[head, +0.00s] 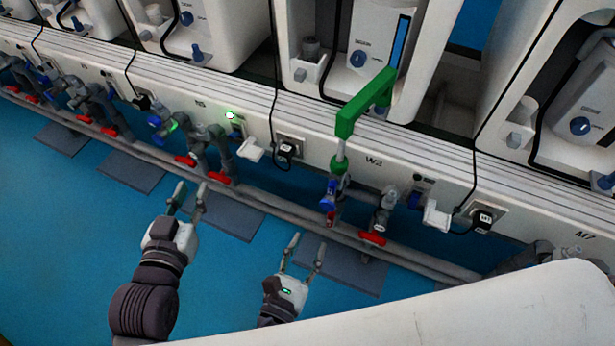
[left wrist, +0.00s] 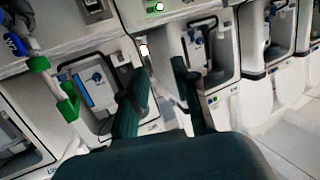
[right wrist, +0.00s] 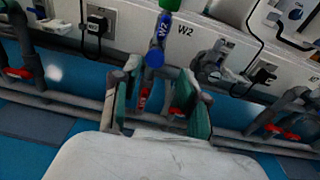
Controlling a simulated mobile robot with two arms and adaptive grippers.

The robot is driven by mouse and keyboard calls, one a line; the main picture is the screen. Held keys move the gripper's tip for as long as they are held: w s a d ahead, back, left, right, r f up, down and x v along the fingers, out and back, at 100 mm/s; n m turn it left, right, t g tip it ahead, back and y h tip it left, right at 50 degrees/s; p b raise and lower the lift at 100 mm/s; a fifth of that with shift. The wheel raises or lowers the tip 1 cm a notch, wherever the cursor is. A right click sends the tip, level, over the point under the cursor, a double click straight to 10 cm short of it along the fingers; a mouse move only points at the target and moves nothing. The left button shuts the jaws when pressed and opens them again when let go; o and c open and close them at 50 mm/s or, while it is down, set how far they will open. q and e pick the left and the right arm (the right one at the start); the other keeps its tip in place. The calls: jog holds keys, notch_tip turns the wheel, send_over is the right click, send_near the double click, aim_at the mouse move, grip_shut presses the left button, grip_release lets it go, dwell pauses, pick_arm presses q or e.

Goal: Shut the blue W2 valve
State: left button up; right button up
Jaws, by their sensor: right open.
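The blue W2 valve (head: 328,193) sits on the pipe below the W2 label, under a green pipe fitting (head: 352,115). In the right wrist view the blue handle (right wrist: 158,42), lettered W2, points down above and between the fingers. My right gripper (head: 308,242) is open and empty, below and apart from the valve; it shows in the right wrist view (right wrist: 161,85). My left gripper (head: 189,189) is open and empty, further left in front of the W5-side pipes. In the left wrist view its fingers (left wrist: 160,76) stand apart with nothing between them.
A red valve handle (head: 372,239) sits low right of the blue valve, and others (head: 222,178) lie left. A long grey pipe (head: 275,207) runs along the front. Black plugs (head: 285,150) and cables hang from the white wall. Blue floor in front is open.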

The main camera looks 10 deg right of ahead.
aim_at(330, 190)
jog(key=shift+t+h, duration=0.3)
jog(key=b+x, duration=0.1)
jog(key=x, duration=0.3)
jog(key=r+x, duration=0.1)
jog(key=x, duration=0.3)
jog(key=r+b+x, duration=0.1)
jog(key=x, duration=0.3)
jog(key=shift+w+a+b, duration=0.1)
jog(key=shift+w+b, duration=0.15)
jog(key=shift+b, duration=0.05)
jog(key=shift+x, duration=0.8)
pick_arm(q)
notch_tip(330, 190, up, 13)
jog(key=s+d+t+h, duration=0.1)
jog(key=t+h, duration=0.1)
jog(key=t, duration=0.5)
jog(key=shift+s+t+h, duration=0.15)
jog(key=shift+t+h, duration=0.15)
jog(key=shift+t, duration=0.1)
pick_arm(e)
jog(key=shift+c, duration=0.2)
grip_shut()
